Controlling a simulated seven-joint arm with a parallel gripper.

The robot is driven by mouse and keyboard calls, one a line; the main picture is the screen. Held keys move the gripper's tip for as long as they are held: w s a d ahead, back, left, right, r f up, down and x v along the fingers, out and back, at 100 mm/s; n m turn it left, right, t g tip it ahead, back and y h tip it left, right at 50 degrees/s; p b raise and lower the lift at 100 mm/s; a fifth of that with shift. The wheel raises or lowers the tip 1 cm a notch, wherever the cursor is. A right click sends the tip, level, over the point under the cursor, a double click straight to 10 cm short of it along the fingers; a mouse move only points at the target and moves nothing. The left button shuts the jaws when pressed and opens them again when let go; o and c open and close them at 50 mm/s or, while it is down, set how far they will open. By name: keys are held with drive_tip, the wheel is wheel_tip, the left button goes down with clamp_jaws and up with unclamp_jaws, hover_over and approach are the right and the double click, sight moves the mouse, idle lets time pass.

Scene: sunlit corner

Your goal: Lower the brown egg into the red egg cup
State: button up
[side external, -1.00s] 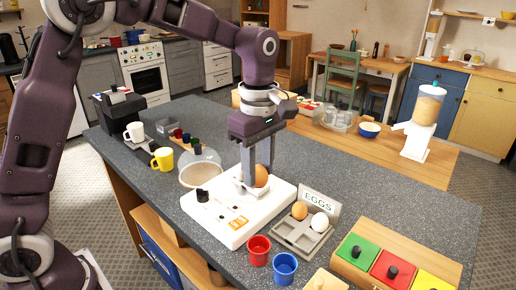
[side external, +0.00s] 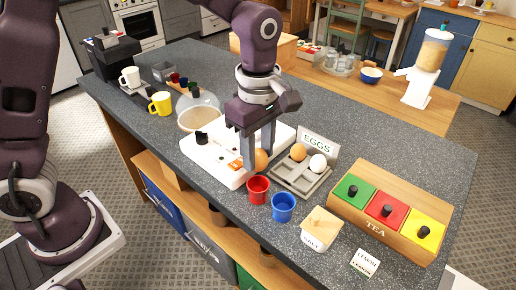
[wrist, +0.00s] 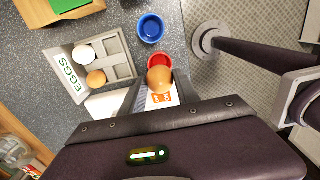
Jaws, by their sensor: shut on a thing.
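My gripper (side external: 257,162) is shut on a brown egg (side external: 261,159), held above the front right corner of a white device. The egg also shows between the fingers in the wrist view (wrist: 159,79). The red egg cup (side external: 258,190) stands on the grey counter just in front of and below the egg. In the wrist view the red cup (wrist: 158,61) is partly hidden by the egg. The blue egg cup (side external: 283,207) stands to its right. Both cups look upright.
An egg tray (side external: 290,184) holds another brown egg (side external: 298,152) and a white egg (side external: 318,163), close to my gripper. The white device (side external: 213,160) lies behind. A salt box (side external: 320,229) and tea box (side external: 345,208) stand right. The counter edge runs close in front of the cups.

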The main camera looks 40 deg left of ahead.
drive_tip(key=shift+f, duration=1.3)
drive_tip(key=o, duration=0.9)
